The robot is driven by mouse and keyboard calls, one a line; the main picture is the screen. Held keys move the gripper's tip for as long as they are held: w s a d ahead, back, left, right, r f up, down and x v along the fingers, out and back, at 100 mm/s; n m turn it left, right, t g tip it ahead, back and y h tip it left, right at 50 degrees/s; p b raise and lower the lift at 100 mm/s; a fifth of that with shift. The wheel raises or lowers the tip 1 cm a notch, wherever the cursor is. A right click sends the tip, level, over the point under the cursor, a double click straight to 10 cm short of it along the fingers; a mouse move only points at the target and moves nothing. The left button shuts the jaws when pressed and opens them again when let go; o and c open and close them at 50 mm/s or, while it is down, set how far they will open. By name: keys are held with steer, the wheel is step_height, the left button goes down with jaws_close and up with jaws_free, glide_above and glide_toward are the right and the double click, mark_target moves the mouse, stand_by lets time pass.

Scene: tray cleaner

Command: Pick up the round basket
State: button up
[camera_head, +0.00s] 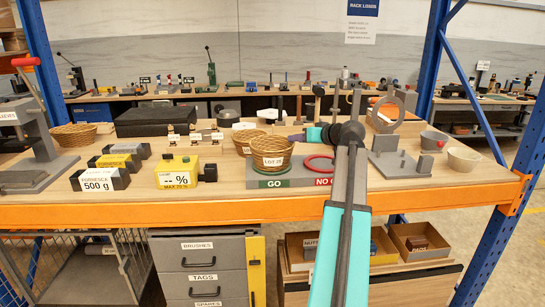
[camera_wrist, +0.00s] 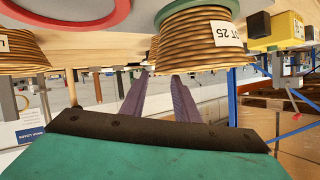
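A round wicker basket (camera_head: 270,155) with a LOT 25 label stands on the green GO ring at the left end of a grey board (camera_head: 308,181). It also shows in the wrist view (camera_wrist: 185,50), which is upside down. My gripper (camera_head: 289,137) is beside the labelled basket's upper right, near rim height. Its two purple fingers (camera_wrist: 160,76) are apart with nothing seen between them. Whether a fingertip touches the basket cannot be told.
A third wicker basket (camera_head: 74,135) stands at the far left. A yellow box (camera_head: 177,172) and black-ended weights (camera_head: 100,179) lie left of the board. A red ring (camera_head: 320,163) marks NO GO. A grey fixture (camera_head: 400,163) and bowls (camera_head: 463,159) stand at the right.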

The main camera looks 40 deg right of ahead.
steer(key=x, duration=0.2)
steer(key=p+x, duration=0.1)
steer(key=shift+w+r, duration=0.2)
steer(key=shift+w, duration=0.2)
steer(key=shift+w+d+f, duration=0.1)
steer(key=shift+w+f, duration=0.25)
steer(key=shift+w, duration=0.3)
jaws_close()
stand_by(1.0)
